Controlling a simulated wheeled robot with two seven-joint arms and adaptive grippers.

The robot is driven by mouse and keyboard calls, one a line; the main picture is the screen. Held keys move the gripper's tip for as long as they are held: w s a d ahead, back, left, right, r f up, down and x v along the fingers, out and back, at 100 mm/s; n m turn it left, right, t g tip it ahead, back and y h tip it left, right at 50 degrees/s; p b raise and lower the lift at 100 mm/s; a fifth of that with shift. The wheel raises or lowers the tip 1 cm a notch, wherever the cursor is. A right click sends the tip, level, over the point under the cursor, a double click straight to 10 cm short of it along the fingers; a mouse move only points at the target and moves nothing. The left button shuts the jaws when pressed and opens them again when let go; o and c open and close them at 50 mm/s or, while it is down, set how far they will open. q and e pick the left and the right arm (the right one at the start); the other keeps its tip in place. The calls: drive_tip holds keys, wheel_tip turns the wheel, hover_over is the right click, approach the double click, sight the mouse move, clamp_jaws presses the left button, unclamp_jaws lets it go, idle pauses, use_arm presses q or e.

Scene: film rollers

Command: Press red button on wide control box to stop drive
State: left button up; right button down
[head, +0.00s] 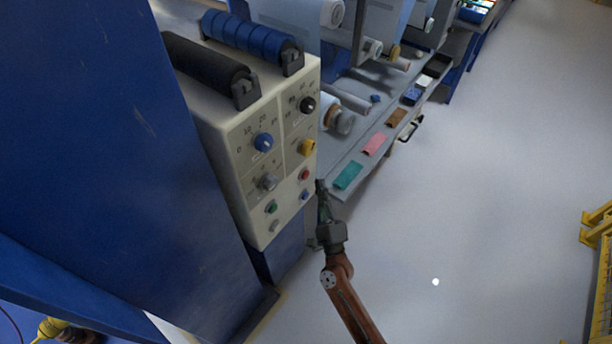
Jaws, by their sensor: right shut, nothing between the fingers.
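The wide control box (236,146) is cream-coloured and stands tilted in the picture at the left of centre. Its front panel carries several knobs and small buttons. The red button (304,174) is on the lower right of the panel, with a blue button (304,195) below it and a green button (271,206) to the left. My right gripper (321,186) is shut and empty, pointing up beside the panel's right edge, close to the red and blue buttons. It appears apart from the red button, though depth is hard to judge. My left gripper is out of view.
A black roller (207,68) and a blue roller (250,38) lie on top of the box. A grey bench (367,158) with coloured samples runs behind it. A large blue panel (98,160) fills the left. Yellow railing (603,250) stands at the right; the floor between is clear.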

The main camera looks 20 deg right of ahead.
drive_tip(key=shift+w+a+r, duration=0.1)
drive_tip(key=shift+w+a, duration=0.45)
drive_tip(key=shift+w, duration=0.15)
idle(0.5)
idle(0.5)
drive_tip(key=shift+w+a, duration=0.3)
drive_tip(key=shift+w, duration=0.05)
drive_tip(key=shift+w+a, duration=0.3)
drive_tip(key=shift+w, duration=0.05)
idle(0.9)
drive_tip(key=shift+s+d, duration=0.55)
drive_tip(key=shift+s, duration=0.15)
